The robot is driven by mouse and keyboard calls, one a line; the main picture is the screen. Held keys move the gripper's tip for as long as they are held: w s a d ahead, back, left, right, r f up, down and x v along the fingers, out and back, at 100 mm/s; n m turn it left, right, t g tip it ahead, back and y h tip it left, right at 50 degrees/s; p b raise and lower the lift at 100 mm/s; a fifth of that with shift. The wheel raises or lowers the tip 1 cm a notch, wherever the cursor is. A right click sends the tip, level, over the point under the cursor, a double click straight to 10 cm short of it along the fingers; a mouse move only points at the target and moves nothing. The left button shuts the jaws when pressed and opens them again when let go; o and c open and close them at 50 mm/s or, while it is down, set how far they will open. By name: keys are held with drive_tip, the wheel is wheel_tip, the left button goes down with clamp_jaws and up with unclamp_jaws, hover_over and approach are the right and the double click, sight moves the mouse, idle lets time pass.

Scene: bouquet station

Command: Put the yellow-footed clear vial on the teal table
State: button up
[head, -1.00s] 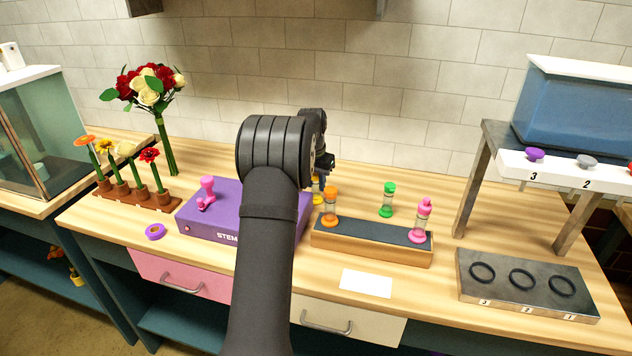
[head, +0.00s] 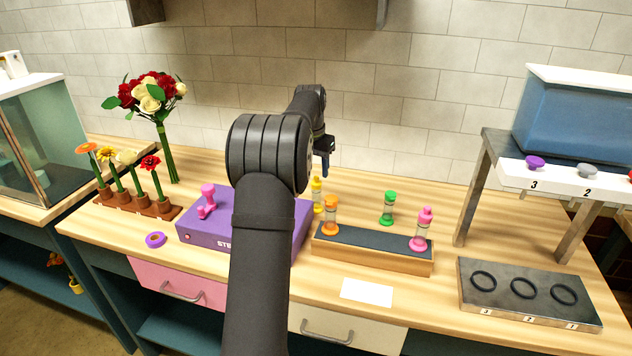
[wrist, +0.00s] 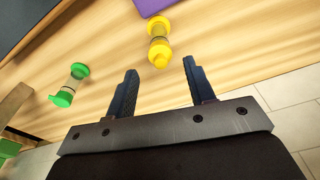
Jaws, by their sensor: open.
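The yellow-footed clear vial (head: 317,195) stands on the wooden worktop behind the dark-topped rack, beside the purple box. In the wrist view the vial (wrist: 158,43) has a yellow foot, a clear middle and a yellow top. My gripper (wrist: 159,69) is open and empty; the vial is just beyond its fingertips, roughly in line with the gap. In the head view my gripper (head: 325,170) is above and close behind the vial, partly hidden by my arm. Teal shows on the bench's lower shelf (head: 180,324) and the left bench; I see no distinct teal tabletop.
A green vial (head: 388,208) stands right of the yellow one. Orange (head: 331,216) and pink (head: 422,230) vials stand on the rack (head: 372,262). The purple box (head: 275,243) is left. A metal ring stand (head: 529,308) and raised tank are right. A bouquet (head: 165,140) stands back left.

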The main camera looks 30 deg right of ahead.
sight(317, 178)
drive_tip(key=shift+s+a+r, duration=0.1)
drive_tip(key=shift+a+r, duration=0.05)
drive_tip(key=shift+r, duration=1.45)
drive_tip(key=f, duration=0.8)
drive_tip(key=d+f, duration=0.1)
drive_tip(key=f, duration=0.3)
drive_tip(key=shift+w+d+f, duration=0.1)
drive_tip(key=shift+w+f, duration=0.25)
drive_tip(key=shift+w, duration=0.05)
wheel_tip(317, 178, up, 3)
drive_tip(key=shift+r, duration=0.8)
drive_tip(key=shift+o, duration=0.4)
